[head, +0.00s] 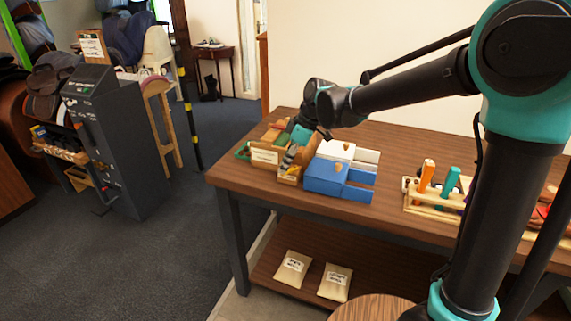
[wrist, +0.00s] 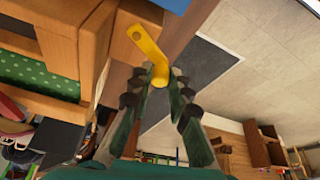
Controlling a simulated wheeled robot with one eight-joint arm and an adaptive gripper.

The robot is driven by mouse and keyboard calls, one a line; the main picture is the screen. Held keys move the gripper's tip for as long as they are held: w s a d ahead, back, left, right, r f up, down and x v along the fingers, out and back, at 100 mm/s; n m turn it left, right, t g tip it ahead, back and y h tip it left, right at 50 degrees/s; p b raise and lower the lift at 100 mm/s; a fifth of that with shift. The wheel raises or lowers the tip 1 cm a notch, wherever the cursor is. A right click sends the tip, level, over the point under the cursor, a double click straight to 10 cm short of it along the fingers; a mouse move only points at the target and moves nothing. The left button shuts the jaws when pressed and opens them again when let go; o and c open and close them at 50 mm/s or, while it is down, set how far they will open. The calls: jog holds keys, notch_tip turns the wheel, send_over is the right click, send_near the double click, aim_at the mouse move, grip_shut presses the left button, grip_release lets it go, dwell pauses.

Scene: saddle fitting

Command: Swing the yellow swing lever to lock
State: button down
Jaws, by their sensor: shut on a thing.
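The yellow swing lever (wrist: 146,44) shows in the wrist view, mounted on a wooden block (wrist: 120,60). Its bent lower end sits between the fingertips of my gripper (wrist: 160,78), which is shut on it. In the head view my gripper (head: 290,157) reaches down at the small wooden fixture (head: 288,175) near the table's left end. The lever itself cannot be made out there, hidden by my gripper and the distance.
A labelled wooden box (head: 264,156) stands left of the fixture. A blue box (head: 324,178) and a white box (head: 334,150) stand close on its right. A tool rack (head: 418,208) is further right on the wooden table (head: 385,208). The table's front edge is near.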

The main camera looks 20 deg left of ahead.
aim_at(283, 155)
jog(key=m, duration=0.1)
jog(key=a+m+t, duration=0.1)
jog(key=m, duration=0.1)
jog(key=shift+w+a+m, duration=0.1)
jog(key=shift+w+m, duration=0.2)
jog(key=shift+w, duration=0.1)
jog(key=m, duration=0.1)
jog(key=w+m+t, duration=0.1)
jog(key=shift+a+m, duration=0.25)
jog(key=shift+m, duration=0.15)
jog(key=shift+w+a+m+t+h, duration=0.1)
jog(key=shift+w+m+t+h, duration=0.15)
jog(key=shift+m, duration=0.35)
jog(key=shift+w+a+m+t+h, duration=0.15)
jog(key=shift+m+t, duration=0.2)
jog(key=shift+m, duration=0.25)
jog(key=shift+w+m+t+h, duration=0.2)
jog(key=shift+w+m, duration=0.1)
jog(key=shift+m, duration=0.45)
jog(key=shift+w+m+t+h, duration=0.2)
jog(key=shift+w+m, duration=0.05)
jog(key=shift+m, duration=0.5)
jog(key=c, duration=1.4)
grip_release()
jog(key=shift+c, duration=0.2)
jog(key=shift+r, duration=0.1)
